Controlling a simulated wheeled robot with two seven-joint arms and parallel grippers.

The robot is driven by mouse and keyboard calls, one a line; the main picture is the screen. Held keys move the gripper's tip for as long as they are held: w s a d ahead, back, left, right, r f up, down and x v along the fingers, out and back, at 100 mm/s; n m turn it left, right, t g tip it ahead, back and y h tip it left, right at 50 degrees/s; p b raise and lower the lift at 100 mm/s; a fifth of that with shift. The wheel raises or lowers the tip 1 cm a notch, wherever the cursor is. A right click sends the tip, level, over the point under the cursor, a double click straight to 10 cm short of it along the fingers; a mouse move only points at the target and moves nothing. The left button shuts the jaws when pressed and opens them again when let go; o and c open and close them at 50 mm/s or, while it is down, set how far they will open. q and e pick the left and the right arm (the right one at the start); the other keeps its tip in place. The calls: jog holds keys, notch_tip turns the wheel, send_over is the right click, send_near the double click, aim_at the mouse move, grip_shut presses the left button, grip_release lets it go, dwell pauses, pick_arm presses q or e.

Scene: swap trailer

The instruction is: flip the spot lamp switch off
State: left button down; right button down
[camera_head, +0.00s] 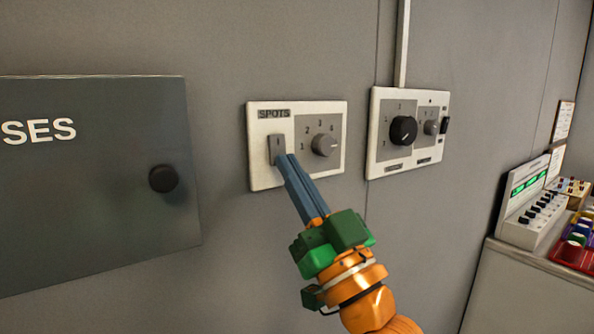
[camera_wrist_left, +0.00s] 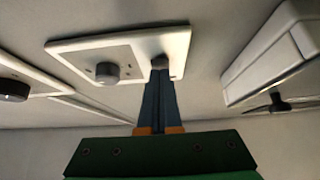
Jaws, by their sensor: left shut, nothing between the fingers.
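The spot lamp switch (camera_head: 277,148) is a small grey rocker on the left part of a cream wall plate labelled "SPOTS" (camera_head: 258,172). A grey dial (camera_head: 325,145) with numbers around it sits on the same plate. My left gripper (camera_head: 285,160) is shut and empty, with its blue fingertips at the lower part of the switch. In the left wrist view the fingertips (camera_wrist_left: 159,72) overlap the switch (camera_wrist_left: 160,61), and they look to be touching it or very close. The fingertips partly hide the switch, so its position is unclear. My right gripper is out of view.
A second cream plate (camera_head: 375,155) with a black knob (camera_head: 403,130) is to the right. A dark cabinet door (camera_head: 90,220) with a black round knob (camera_head: 163,179) is to the left. A counter (camera_head: 530,285) with a control box (camera_head: 535,205) stands at the far right.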

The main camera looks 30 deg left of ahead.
pick_arm(q)
jog(key=a+f+b+v, duration=0.1)
jog(key=b+v, duration=0.5)
jog(key=b, duration=0.1)
jog(key=shift+d+f+t+y+b, duration=0.35)
jog(key=shift+f+t+y+b, duration=0.05)
jog(key=shift+w, duration=0.1)
